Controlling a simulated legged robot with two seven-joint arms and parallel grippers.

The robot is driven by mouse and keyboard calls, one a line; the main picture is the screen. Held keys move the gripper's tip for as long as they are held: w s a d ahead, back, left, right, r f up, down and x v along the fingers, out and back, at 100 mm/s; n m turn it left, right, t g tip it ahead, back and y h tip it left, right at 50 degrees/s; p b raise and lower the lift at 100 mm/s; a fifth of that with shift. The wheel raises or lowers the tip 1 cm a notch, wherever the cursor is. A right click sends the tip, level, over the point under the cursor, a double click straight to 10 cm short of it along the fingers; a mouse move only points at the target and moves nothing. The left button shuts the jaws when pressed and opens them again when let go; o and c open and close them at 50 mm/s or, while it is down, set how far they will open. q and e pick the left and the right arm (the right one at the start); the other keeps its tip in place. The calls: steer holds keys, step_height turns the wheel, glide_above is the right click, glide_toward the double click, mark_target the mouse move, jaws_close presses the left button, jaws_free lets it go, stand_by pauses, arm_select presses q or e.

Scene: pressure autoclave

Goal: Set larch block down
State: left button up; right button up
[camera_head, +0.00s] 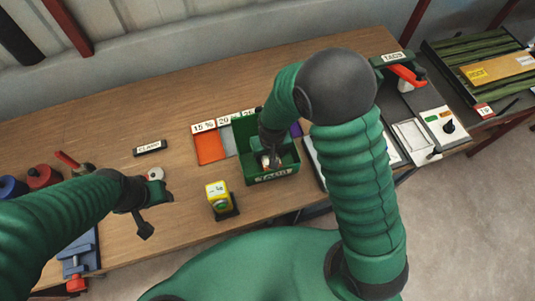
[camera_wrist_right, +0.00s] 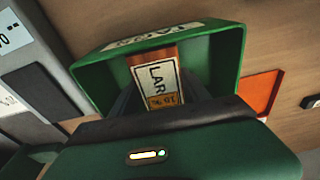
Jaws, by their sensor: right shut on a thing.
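The larch block (camera_wrist_right: 155,78) is a brown wooden piece with a white label reading "LAR" and "10 %". My right gripper (camera_head: 268,157) is shut on it, inside or just over the open green bin (camera_head: 272,178). In the right wrist view the block stands between the two dark fingers (camera_wrist_right: 152,100), with the bin walls (camera_wrist_right: 228,62) around it. Whether the block touches the bin floor is hidden. My left gripper (camera_head: 150,203) hangs over the left part of the table, apart from the block; its finger gap is unclear.
A small dark label (camera_head: 150,148) and red and blue round items (camera_head: 42,177) lie left. Bare wood (camera_head: 110,125) is free at back left.

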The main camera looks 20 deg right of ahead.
steer(key=o, duration=1.2)
steer(key=shift+d, duration=0.35)
steer(key=shift+o, duration=1.4)
steer(key=shift+d, duration=0.15)
steer(key=shift+o, duration=0.4)
steer(key=shift+a, duration=0.4)
steer(key=shift+a+r, duration=0.1)
steer(key=shift+a, duration=0.75)
steer(key=shift+d, duration=0.7)
steer(key=shift+d+r, duration=0.15)
steer(key=shift+d, duration=0.05)
step_height(320, 180, up, 12)
steer(key=s+f, duration=0.1)
steer(key=s, duration=0.1)
arm_select(q)
steer(key=shift+a+r, duration=0.1)
arm_select(e)
steer(key=s+d+t, duration=0.1)
steer(key=s+d, duration=0.5)
steer(key=s, duration=0.1)
steer(key=shift+s, duration=0.15)
